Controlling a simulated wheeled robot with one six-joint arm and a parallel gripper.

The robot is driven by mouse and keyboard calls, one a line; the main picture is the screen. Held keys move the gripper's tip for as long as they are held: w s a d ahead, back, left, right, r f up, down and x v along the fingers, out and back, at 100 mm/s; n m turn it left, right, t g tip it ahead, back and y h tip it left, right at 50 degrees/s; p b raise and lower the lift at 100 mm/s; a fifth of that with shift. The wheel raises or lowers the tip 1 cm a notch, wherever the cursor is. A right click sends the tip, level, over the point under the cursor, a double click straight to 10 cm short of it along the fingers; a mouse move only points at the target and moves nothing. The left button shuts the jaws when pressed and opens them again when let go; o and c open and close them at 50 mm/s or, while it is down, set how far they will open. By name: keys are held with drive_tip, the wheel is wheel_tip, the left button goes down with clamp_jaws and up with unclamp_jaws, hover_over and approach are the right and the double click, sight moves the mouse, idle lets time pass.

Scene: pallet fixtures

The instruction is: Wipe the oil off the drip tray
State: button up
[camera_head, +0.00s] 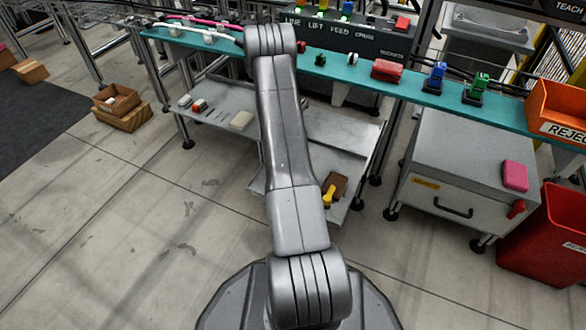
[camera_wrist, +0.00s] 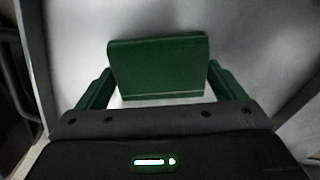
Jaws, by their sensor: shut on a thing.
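In the wrist view my gripper (camera_wrist: 160,82) is shut on a green block (camera_wrist: 158,62), which sits between its two fingers. A pale grey, flat surface (camera_wrist: 75,35) lies beyond the block, with a raised or darker edge at each side; it may be the drip tray. A soft dark shade shows above the block; I cannot tell whether it is oil or shadow. I cannot tell whether the block touches the surface. In the head view my arm hides my gripper and the block. Pale grey panels (camera_head: 340,135) show under the teal bench, right of my arm.
The teal bench (camera_head: 335,69) bears a red block (camera_head: 387,70) and several coloured fixtures. A shelf (camera_head: 225,97) at left holds small parts. A brown and yellow item (camera_head: 333,189) lies low. A grey cabinet (camera_head: 450,165) and red bin (camera_head: 545,240) stand right. The left floor is mostly clear.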

drive_tip(key=shift+s+a+r, duration=0.1)
drive_tip(key=shift+s+a, duration=0.35)
drive_tip(key=shift+s, duration=0.8)
drive_tip(key=shift+s+a+f, duration=0.1)
drive_tip(key=shift+s+a, duration=0.3)
drive_tip(key=shift+s, duration=0.9)
drive_tip(key=shift+s+a+r, duration=0.1)
drive_tip(key=shift+s+a, duration=0.35)
drive_tip(key=shift+s, duration=0.8)
drive_tip(key=shift+f, duration=0.2)
drive_tip(key=shift+w+d+f, duration=0.1)
drive_tip(key=shift+w+d, duration=0.15)
drive_tip(key=shift+w, duration=0.5)
drive_tip(key=shift+w+d+r, duration=0.1)
drive_tip(key=shift+w+d, duration=0.2)
drive_tip(key=shift+w, duration=0.4)
drive_tip(key=shift+w+d+f, duration=0.1)
drive_tip(key=shift+w+d, duration=0.15)
drive_tip(key=shift+w, duration=0.5)
drive_tip(key=shift+w+d+r, duration=0.1)
drive_tip(key=shift+w+d, duration=0.3)
drive_tip(key=shift+w, duration=0.75)
drive_tip(key=shift+w+d+r, duration=0.1)
drive_tip(key=shift+w+d, duration=0.35)
drive_tip(key=shift+w, duration=0.75)
drive_tip(key=shift+w+d, duration=0.4)
drive_tip(key=shift+w, duration=0.75)
drive_tip(key=shift+r, duration=0.1)
drive_tip(key=shift+r+p, duration=1.45)
drive_tip(key=shift+r, duration=1.5)
